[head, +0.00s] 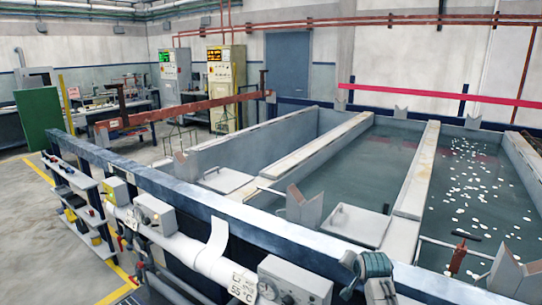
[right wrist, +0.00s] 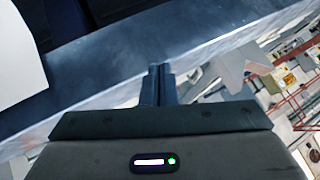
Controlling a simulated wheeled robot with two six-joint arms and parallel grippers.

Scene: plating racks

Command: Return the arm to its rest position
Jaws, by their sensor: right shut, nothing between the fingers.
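My right gripper (right wrist: 160,70) shows in the right wrist view. Its two dark fingers are together, with nothing between them. Behind the fingertips runs a blue-grey beam (right wrist: 100,75), slanting across the picture; I cannot tell whether the fingers touch it. A white sheet-like piece (right wrist: 15,60) lies at the upper left of that view.
In the head view a long blue rail (head: 190,195) crosses in front of tanks of grey-green liquid (head: 355,180). Grey control boxes (head: 295,282) and a white pipe (head: 190,252) sit along its near side. Open floor (head: 25,220) lies at the left, beside a shelf rack (head: 80,205).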

